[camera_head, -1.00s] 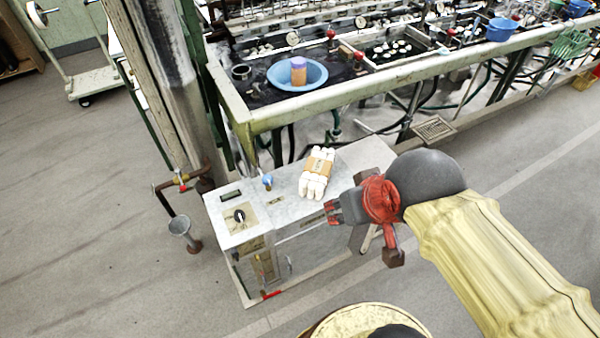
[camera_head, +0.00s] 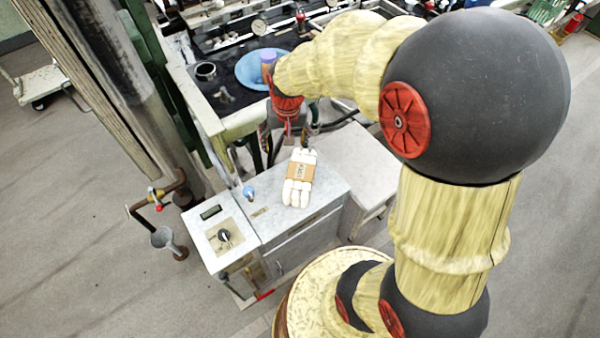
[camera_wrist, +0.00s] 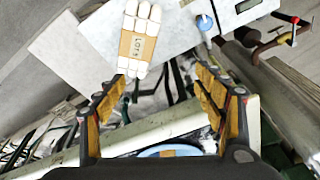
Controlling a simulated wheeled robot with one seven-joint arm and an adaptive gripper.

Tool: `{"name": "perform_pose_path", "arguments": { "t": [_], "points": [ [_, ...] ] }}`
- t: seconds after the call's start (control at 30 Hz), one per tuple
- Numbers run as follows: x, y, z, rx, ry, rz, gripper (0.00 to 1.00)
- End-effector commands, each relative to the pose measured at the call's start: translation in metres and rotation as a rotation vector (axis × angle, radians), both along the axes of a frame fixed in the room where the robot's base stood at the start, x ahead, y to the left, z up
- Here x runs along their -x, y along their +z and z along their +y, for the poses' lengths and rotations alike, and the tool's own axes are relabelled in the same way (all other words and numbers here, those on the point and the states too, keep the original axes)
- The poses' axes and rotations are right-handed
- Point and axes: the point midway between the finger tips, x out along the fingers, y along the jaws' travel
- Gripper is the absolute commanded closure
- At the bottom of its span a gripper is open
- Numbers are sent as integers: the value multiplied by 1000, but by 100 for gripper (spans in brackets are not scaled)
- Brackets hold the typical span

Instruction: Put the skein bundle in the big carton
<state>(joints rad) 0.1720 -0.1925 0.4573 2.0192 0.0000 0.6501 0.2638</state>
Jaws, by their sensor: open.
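The skein bundle (camera_head: 300,178) is a pack of white skeins with a brown paper band, lying on the grey cabinet top (camera_head: 325,192). In the wrist view the bundle (camera_wrist: 138,38) is at the top, beyond the fingertips and left of centre, its band marked with dark lettering. My gripper (camera_head: 288,135) is over the basin-side edge of the cabinet, behind the bundle. In the wrist view my gripper (camera_wrist: 160,80) is open with nothing between its fingers, apart from the bundle. I see no big carton in these frames.
A blue basin (camera_head: 253,68) with an orange-and-purple container (camera_head: 268,60) stands on the reeling bench behind. A small blue-topped fitting (camera_head: 249,192) and a control panel with a knob (camera_head: 224,235) are left of the bundle.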

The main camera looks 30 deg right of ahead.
Motion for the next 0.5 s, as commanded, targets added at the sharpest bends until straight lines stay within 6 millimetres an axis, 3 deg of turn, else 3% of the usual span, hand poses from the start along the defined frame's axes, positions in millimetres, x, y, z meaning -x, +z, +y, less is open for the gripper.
{"name": "perform_pose_path", "arguments": {
  "t": [0.13, 0.3, 0.4, 0.5],
  "points": [
    [-21, -73, -28, -29, -122, 88, 20],
    [-24, -148, -51, -52, -235, 155, 10],
    [-20, -178, -58, -61, -278, 179, 7],
    [-17, -196, -62, -66, -305, 193, 7]
  ]
}}
